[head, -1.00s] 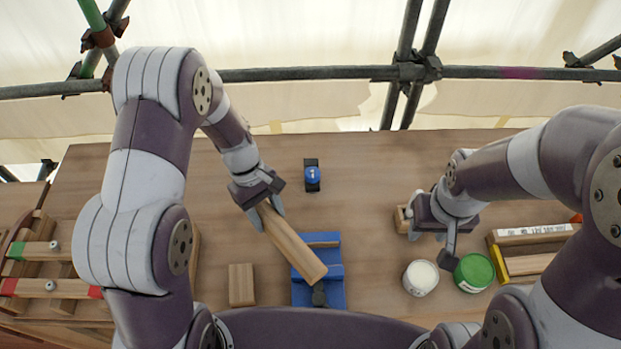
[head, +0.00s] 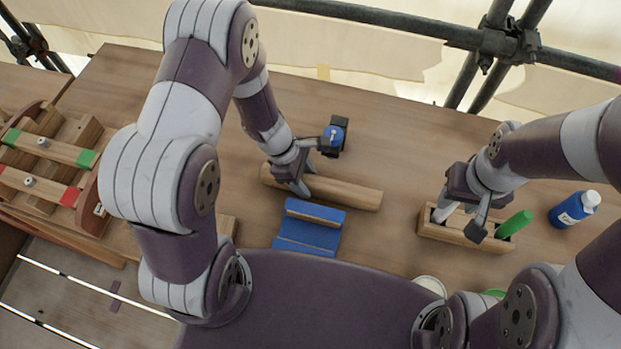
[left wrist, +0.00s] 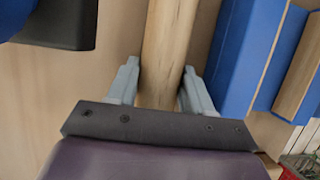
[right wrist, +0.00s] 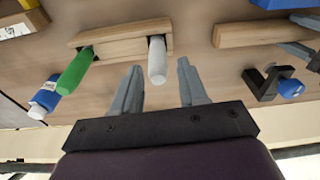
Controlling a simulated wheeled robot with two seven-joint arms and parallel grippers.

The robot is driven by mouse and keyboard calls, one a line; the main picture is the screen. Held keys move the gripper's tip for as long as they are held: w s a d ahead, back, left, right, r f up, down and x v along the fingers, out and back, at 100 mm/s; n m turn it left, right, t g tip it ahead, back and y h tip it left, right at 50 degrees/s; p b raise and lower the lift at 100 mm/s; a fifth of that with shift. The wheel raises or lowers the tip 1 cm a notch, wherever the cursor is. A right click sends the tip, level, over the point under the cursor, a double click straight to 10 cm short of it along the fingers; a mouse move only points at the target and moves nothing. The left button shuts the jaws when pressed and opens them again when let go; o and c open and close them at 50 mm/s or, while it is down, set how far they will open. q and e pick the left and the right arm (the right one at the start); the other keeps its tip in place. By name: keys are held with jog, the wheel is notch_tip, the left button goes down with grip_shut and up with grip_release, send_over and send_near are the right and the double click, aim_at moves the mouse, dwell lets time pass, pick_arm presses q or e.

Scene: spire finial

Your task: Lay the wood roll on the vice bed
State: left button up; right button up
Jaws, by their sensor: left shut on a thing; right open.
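The wood roll (head: 345,193) is a long pale wooden bar, lying crosswise just behind the blue vice bed (head: 313,228) in the head view. My left gripper (head: 297,183) is shut on the roll, nearer its left end. In the left wrist view the roll (left wrist: 163,50) runs between the two fingers, with the blue vice (left wrist: 240,55) to its right, apart from it. I cannot tell how high the roll is above the table. My right gripper (right wrist: 158,82) is open and empty, with a white handle (right wrist: 157,58) just beyond its fingertips.
The right gripper is at a wooden holder (head: 438,232) with a green handle (head: 514,223). A black stand with a blue knob (head: 335,133) is behind the roll. A rack with clamps (head: 50,150) is at the left.

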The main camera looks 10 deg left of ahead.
pick_arm(q)
jog(key=w+p, duration=0.1)
jog(key=w+r+p, duration=0.1)
jog(key=w+p, duration=0.1)
jog(key=shift+w+a+r, duration=0.1)
jog(key=shift+w+r, duration=0.05)
notch_tip(320, 180, down, 2)
jog(key=shift+w+f+b, duration=0.1)
jog(key=shift+b, duration=0.75)
jog(key=shift+w, duration=0.15)
jog(key=o, duration=1.2)
jog(key=shift+s, duration=0.2)
